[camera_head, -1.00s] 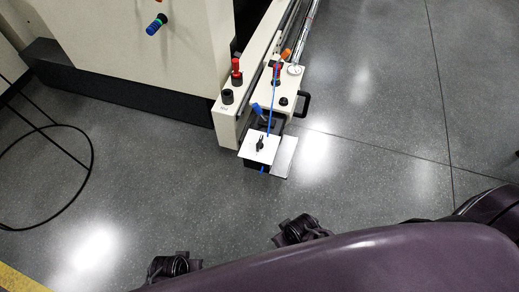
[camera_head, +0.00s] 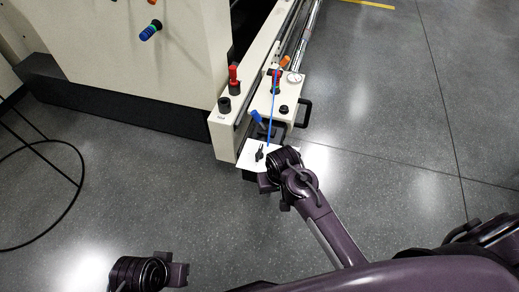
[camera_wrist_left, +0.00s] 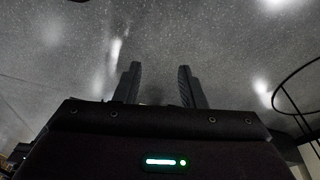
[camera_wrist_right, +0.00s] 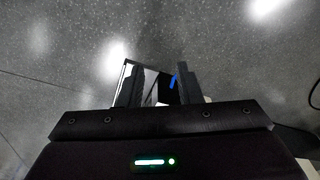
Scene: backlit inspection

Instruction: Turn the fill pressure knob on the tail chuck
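A white plate (camera_head: 252,150) with a black pointer-like knob (camera_head: 259,153) sits at the near end of the cream machine rail. The cream box (camera_head: 268,98) behind it carries a round black knob (camera_head: 284,108) and a gauge (camera_head: 294,77); I cannot tell which knob is the fill pressure knob. My right gripper (camera_head: 266,184) is close to the white plate, covering its right part. In the right wrist view its fingers (camera_wrist_right: 157,68) are open, with white and black parts and a blue piece showing between or beyond them. My left gripper (camera_head: 178,273) is open over bare floor, its fingers (camera_wrist_left: 160,70) apart.
A blue hose (camera_head: 272,120) runs from the box toward the plate. Black handles (camera_head: 304,112) stick out on the box's right. Red (camera_head: 234,75) and black knobs stand on the rail end. A black wire ring stand (camera_head: 70,185) is at left. Floor at right is clear.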

